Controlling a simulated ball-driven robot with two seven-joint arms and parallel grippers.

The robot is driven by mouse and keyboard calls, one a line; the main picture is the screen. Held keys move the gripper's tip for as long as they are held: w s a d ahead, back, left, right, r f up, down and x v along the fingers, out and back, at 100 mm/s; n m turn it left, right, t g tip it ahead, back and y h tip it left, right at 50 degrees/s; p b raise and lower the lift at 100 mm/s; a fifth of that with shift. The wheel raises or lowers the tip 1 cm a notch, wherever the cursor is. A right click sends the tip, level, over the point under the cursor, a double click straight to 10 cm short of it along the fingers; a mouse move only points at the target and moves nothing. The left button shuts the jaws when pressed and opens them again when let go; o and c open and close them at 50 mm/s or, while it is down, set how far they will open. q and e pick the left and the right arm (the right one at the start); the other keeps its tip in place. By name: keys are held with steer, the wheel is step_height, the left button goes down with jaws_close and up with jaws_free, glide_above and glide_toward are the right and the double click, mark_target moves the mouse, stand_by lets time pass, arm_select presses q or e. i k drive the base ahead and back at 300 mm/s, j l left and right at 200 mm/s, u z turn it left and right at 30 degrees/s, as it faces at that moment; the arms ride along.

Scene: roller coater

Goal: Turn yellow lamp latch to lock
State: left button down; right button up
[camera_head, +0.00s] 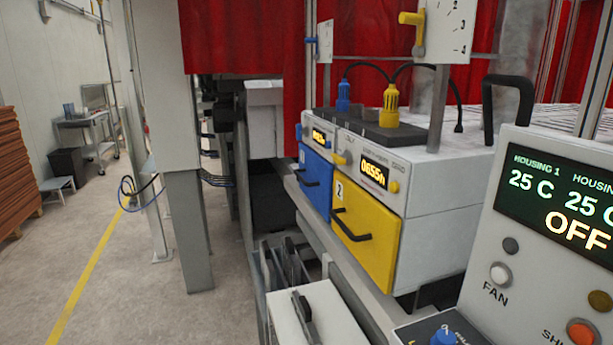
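A yellow-fronted drawer unit (368,245) with a black bar handle stands on the bench right of centre, labelled 2. Its display (375,173) reads about 0655h. A small yellow lever (339,159) sits at the upper left of this unit's face, and a small yellow knob (394,187) sits right of the display. Which of these is the lamp latch I cannot tell for sure. The yellow drawer looks closed. A yellow plug (389,106) with a black cable stands upright on top. Neither of my grippers is in view.
A blue-fronted unit (316,183) adjoins on the left. A control panel (560,220) reading OFF stands at right front. A white box (318,322) with a dark handle is below. A yellow wall-mounted lever (411,18) is above. Open floor lies left.

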mark_target(346, 158)
steer(key=i+j+z, duration=0.1)
steer(key=i+j, duration=0.2)
steer(key=i, duration=0.15)
steer(key=i+j+z, duration=0.15)
steer(key=i+j, duration=0.2)
steer(key=i, duration=0.1)
